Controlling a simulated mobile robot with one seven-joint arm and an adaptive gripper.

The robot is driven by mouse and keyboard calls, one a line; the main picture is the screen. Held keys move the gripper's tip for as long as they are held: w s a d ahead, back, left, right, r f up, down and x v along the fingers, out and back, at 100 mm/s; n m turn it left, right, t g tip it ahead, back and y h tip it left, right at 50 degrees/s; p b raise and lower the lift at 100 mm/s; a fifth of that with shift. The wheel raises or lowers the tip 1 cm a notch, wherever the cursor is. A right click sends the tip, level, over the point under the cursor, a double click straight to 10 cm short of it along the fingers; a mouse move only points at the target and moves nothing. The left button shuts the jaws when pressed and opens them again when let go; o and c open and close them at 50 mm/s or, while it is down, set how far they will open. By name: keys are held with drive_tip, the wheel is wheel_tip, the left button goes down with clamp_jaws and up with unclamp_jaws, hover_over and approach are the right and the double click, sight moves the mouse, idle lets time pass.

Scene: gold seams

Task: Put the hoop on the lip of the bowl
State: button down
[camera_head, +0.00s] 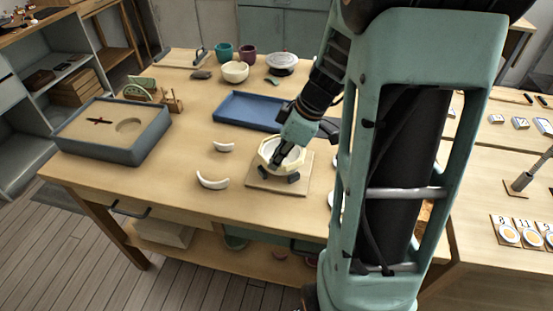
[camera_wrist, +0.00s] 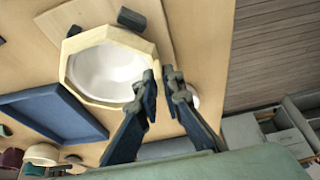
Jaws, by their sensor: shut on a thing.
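The hoop (camera_head: 262,155) is a pale cream, many-sided ring. My gripper (camera_head: 279,156) is shut on one side of its rim. In the wrist view, the hoop (camera_wrist: 140,42) reaches away from between the dark fingertips (camera_wrist: 161,76). The white bowl (camera_head: 284,158) is under the hoop, and its smooth inside shows through the ring in the wrist view (camera_wrist: 108,72). The hoop surrounds the bowl's opening as seen from above. I cannot tell whether it touches the lip all round. My fingers hide part of the near rim.
The bowl stands on a square wooden board (camera_head: 265,184) with dark blocks (camera_head: 293,178) beside it. Two white curved shards (camera_head: 212,181) lie to the left. A blue tray (camera_head: 245,108) lies behind, and a grey sand box (camera_head: 115,148) stands at the far left.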

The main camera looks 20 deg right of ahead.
idle(0.4)
drive_tip(key=c, duration=1.5)
unclamp_jaws()
drive_tip(key=shift+r, duration=0.15)
drive_tip(key=shift+r+p, duration=1.7)
drive_tip(key=shift+r, duration=1.2)
